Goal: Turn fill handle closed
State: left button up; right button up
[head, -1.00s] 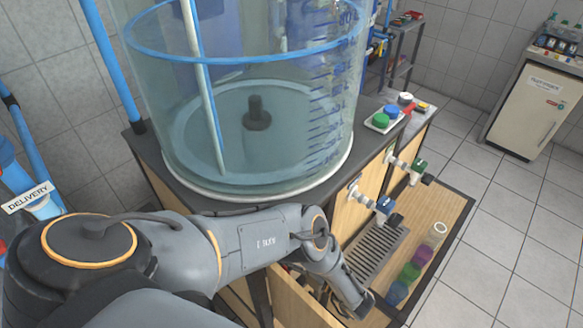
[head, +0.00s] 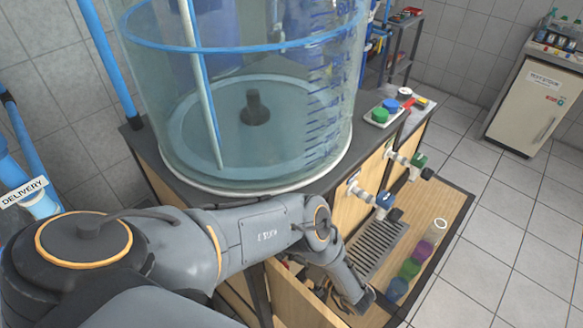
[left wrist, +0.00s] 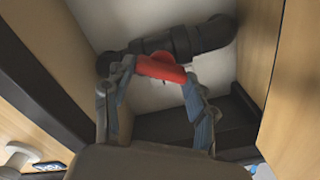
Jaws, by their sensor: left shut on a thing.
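The red fill handle (left wrist: 160,68) sits on a dark pipe valve (left wrist: 190,42) inside the cabinet in the left wrist view. My left gripper (left wrist: 157,78) has its two blue-grey fingers on either side of the handle and is shut on it. In the head view my left arm reaches down to the front of the cabinet below the tank, with the gripper (head: 340,300) low behind a wooden panel. The handle is hidden in that view. My right gripper is not in view.
A wooden panel (head: 300,300) stands out close to my left forearm. To the right are two taps, blue (head: 385,201) and green (head: 418,160), a drip grate (head: 377,250) and several coloured cups (head: 410,268). The large clear tank (head: 255,150) stands above. Wooden walls flank the wrist closely.

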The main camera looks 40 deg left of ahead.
pick_arm(q)
jog(key=shift+a, duration=0.2)
jog(key=o, duration=1.1)
jog(key=shift+o, duration=0.3)
jog(key=shift+a, duration=0.15)
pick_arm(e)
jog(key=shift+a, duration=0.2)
pick_arm(q)
jog(key=shift+d, duration=0.2)
